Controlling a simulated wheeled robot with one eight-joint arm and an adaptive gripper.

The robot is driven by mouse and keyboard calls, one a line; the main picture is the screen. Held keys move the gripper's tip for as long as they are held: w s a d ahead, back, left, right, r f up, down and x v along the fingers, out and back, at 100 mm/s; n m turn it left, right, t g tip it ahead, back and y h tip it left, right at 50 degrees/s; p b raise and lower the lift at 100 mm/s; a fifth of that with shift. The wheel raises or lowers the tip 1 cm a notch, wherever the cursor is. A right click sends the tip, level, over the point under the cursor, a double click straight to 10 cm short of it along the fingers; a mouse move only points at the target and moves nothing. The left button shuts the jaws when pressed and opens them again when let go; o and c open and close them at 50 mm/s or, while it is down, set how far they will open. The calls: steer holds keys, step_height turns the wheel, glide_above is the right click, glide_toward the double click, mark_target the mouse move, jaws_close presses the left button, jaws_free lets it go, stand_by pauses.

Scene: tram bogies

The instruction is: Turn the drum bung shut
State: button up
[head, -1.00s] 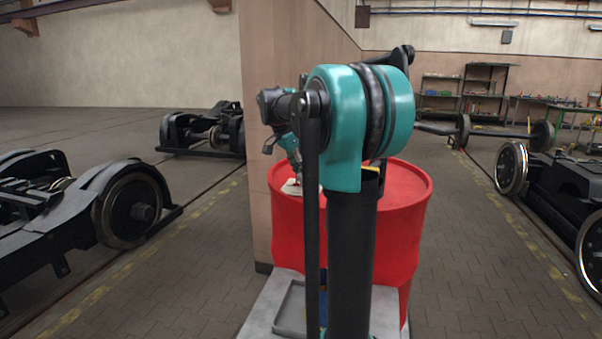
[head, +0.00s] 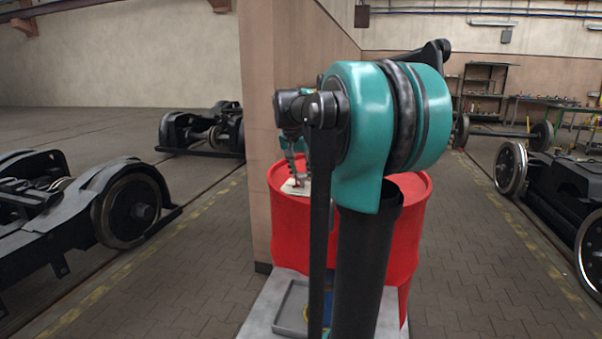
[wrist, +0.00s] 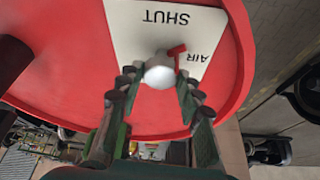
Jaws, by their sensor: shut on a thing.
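The red drum (head: 408,222) stands beyond my arm, which hides much of its middle. A white label (head: 290,188) lies on its top. In the wrist view the label (wrist: 140,22) reads SHUT and AIR, upside down. The drum bung (wrist: 160,74) has a pale round head and a red pointer (wrist: 176,50), which points up and right, between the two words. My gripper (wrist: 158,82) has a finger on each side of the bung head and is shut on it. In the head view my gripper (head: 298,180) is small and partly hidden at the label.
A wall corner (head: 262,130) stands close on the drum's left. A grey tray (head: 291,308) sits at the drum's foot. Dark bogies (head: 75,205) stand left, and another bogie (head: 565,195) stands right. The paved floor between is clear.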

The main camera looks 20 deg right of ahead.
steer(key=n+y, duration=0.1)
steer(key=n, duration=0.1)
steer(key=n+t, duration=0.1)
steer(key=n, duration=0.2)
steer(key=shift+s+d+n+y, duration=0.1)
steer(key=shift+d+n+y, duration=0.1)
steer(key=shift+n+y, duration=0.15)
steer(key=n+y, duration=0.2)
steer(key=n, duration=0.2)
steer(key=shift+n, duration=0.35)
steer(key=o, duration=1.1)
steer(key=shift+d, duration=0.1)
steer(key=v, duration=1.2)
steer(key=shift+d, duration=0.1)
